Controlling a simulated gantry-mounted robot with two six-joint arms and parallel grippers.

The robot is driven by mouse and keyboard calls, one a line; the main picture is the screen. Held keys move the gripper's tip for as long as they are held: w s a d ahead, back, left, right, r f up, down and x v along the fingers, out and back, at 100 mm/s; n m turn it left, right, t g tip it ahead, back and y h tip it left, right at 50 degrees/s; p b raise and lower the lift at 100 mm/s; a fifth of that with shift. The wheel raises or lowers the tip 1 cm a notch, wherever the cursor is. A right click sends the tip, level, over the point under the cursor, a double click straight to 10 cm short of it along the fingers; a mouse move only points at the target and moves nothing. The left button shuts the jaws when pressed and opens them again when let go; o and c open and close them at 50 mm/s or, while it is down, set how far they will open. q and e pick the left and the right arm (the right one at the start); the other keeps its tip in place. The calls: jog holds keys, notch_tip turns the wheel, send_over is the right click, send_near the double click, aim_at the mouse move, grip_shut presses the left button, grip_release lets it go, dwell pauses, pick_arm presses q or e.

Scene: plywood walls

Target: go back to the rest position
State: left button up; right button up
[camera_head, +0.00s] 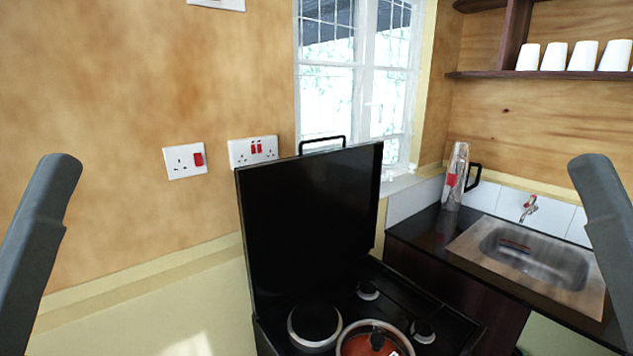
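A dark grey part of my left arm rises along the left edge. A matching dark grey part of my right arm rises along the right edge.
A black stove (385,292) with its lid (312,215) raised stands at the centre. A pot (376,341) with a reddish top sits at its front. A sink (535,258) and a clear jug (455,176) are to the right. White cups (583,56) line a shelf.

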notch_tip(320, 180, up, 32)
jog(key=p, duration=2.9)
jog(key=shift+f, duration=0.1)
